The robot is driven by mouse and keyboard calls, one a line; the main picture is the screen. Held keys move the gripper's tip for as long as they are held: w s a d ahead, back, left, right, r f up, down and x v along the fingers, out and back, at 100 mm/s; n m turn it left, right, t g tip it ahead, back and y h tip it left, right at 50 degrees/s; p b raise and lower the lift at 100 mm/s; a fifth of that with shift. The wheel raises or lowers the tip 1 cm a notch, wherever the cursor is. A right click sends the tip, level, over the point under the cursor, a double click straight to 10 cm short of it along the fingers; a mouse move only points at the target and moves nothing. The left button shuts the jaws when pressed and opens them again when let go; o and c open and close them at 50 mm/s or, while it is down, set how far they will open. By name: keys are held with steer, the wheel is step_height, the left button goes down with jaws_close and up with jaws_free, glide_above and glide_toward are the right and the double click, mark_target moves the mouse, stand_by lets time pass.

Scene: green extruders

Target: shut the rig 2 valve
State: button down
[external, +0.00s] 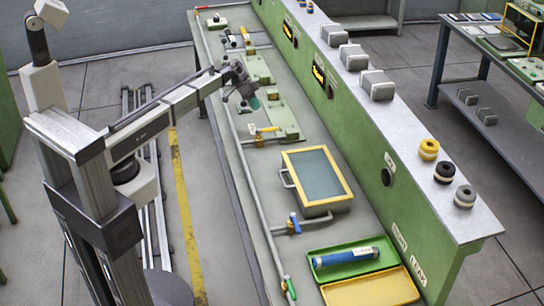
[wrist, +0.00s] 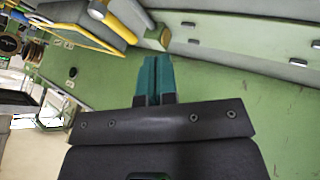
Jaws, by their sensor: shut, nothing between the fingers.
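Several valves with coloured levers show along the bench in the external view: a yellow lever (external: 267,130), a blue lever (external: 294,223) and a green lever (external: 290,288) at the near end. Another yellow lever (external: 246,35) is at the far end. I cannot read which belongs to rig 2. My gripper (external: 254,103) is above the bench near a green rig base, up and left of the nearer yellow lever and apart from it. Its teal fingers (wrist: 154,80) are closed together and empty in the wrist view.
A yellow-framed box (external: 318,212), a green tray (external: 318,276) with a blue cylinder (external: 346,257), and a yellow tray (external: 385,288) occupy the near bench. A pipe (external: 236,140) runs along its left edge. A green ledge (external: 375,138) rises along the right.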

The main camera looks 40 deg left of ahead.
mark_target(268, 130)
steer(key=b+x, duration=0.5)
steer(key=x, duration=0.3)
steer(key=shift+f+b, duration=0.3)
steer(key=shift+f, duration=0.05)
steer(key=shift+s+d+r+p, duration=0.9)
steer(key=shift+s+d+p, duration=0.05)
steer(key=shift+s+d, duration=0.3)
steer(key=shift+d, duration=0.1)
